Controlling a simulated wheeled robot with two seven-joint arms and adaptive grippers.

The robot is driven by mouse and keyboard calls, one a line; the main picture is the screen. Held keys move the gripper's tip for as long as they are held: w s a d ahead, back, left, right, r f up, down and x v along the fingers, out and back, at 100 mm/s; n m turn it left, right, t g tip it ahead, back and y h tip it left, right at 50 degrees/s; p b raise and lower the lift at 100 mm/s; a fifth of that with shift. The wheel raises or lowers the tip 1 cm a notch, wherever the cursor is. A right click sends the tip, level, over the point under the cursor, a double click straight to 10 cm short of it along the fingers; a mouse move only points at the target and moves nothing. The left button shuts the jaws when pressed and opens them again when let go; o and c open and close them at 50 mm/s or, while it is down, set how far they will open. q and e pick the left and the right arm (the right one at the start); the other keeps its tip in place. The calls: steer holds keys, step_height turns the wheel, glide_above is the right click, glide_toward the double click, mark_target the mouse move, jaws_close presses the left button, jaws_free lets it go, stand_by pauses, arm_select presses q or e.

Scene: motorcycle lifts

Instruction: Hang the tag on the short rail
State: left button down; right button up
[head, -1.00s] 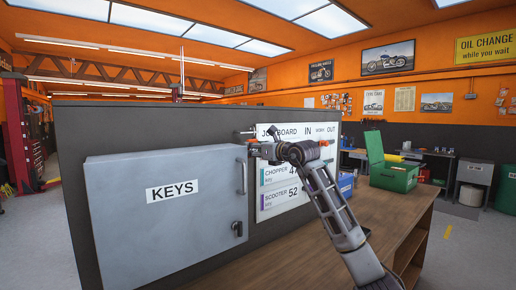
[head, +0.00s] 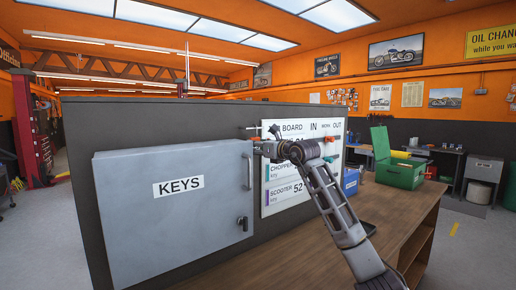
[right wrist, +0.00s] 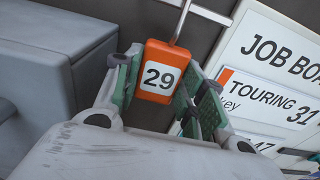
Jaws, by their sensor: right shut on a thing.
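An orange tag (right wrist: 158,75) with a white "29" label sits between the green-padded fingers of my right gripper (right wrist: 155,85) in the right wrist view. The gripper is shut on it. In the head view my right gripper (head: 264,148) is between the keys cabinet and the job board, close below a short rail (head: 250,132). My left gripper is not in view.
The grey KEYS cabinet (head: 140,215) stands left of the gripper. The white job board (head: 285,196) is on the dark panel (head: 160,115) behind my right arm. A wooden bench (head: 395,225) carries a green box (head: 398,170) and a blue box (head: 350,181).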

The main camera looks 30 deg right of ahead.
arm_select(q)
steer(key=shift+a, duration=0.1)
arm_select(e)
steer(key=o, duration=1)
steer(key=shift+c, duration=0.2)
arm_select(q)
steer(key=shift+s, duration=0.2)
arm_select(e)
steer(key=s+d, duration=0.1)
steer(key=s, duration=1.1)
steer(key=shift+r, duration=0.35)
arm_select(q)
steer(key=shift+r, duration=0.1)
arm_select(e)
steer(key=shift+r, duration=0.1)
